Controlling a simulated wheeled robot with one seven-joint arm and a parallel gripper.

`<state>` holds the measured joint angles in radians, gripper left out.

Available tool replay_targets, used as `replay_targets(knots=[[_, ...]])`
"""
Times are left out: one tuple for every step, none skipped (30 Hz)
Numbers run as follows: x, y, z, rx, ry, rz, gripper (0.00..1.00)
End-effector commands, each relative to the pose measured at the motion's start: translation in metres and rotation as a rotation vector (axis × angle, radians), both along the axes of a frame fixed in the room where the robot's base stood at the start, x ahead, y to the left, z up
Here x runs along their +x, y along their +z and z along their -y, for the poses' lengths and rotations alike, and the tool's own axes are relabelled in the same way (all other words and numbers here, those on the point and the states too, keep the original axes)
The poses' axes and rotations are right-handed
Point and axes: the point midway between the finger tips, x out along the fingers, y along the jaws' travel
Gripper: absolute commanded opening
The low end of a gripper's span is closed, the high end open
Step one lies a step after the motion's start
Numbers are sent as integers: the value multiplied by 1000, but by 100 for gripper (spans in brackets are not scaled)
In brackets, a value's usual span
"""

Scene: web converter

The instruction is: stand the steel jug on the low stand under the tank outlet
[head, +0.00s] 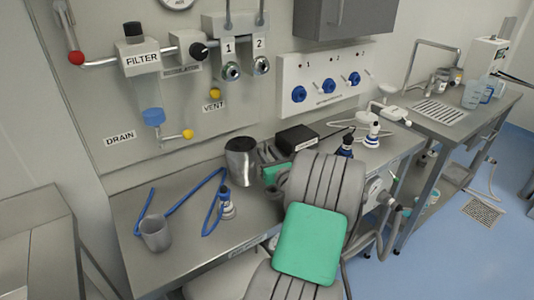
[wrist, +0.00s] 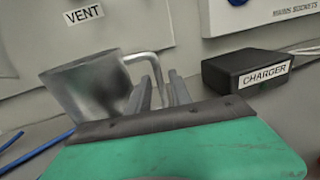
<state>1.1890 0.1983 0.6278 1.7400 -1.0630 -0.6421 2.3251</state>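The steel jug (head: 241,160) stands on the steel bench, its dark mouth facing up. In the wrist view the jug (wrist: 88,88) is at the left, with its bent handle (wrist: 146,58) on the right side. My gripper (wrist: 160,90) is at the handle. Its two fingers look apart, and the upright part of the handle shows between them. I cannot tell whether they touch it. In the head view my gripper (head: 272,175) is right of the jug, partly hidden by my arm. I cannot make out the low stand or the tank outlet.
A black charger box (head: 297,140) sits right of my gripper. The wall with the filter (head: 142,62) is close behind. Another bench (head: 440,112) stands at right.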

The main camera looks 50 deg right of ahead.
Motion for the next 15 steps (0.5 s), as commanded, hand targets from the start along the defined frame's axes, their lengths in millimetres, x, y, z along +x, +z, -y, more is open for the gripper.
replay_targets(knots=[[0, 0, 0, 0, 0, 0, 30], [0, 0, 0, 0, 0, 0, 32], [0, 0, 0, 0, 0, 0, 32], [0, 0, 0, 0, 0, 0, 32], [0, 0, 0, 0, 0, 0, 32], [0, 0, 0, 0, 0, 0, 32], [0, 0, 0, 0, 0, 0, 32], [0, 0, 0, 0, 0, 0, 32], [0, 1, 0, 0, 0, 0, 32], [0, 3, 0, 0, 0, 0, 32], [0, 5, 0, -1, 0, 0, 32], [-5, 2, -1, 1, -2, -1, 32], [-10, 2, -3, 0, -4, -1, 32], [-15, 2, -4, 0, -4, -1, 32], [-23, 2, -8, 2, -5, -1, 32]])
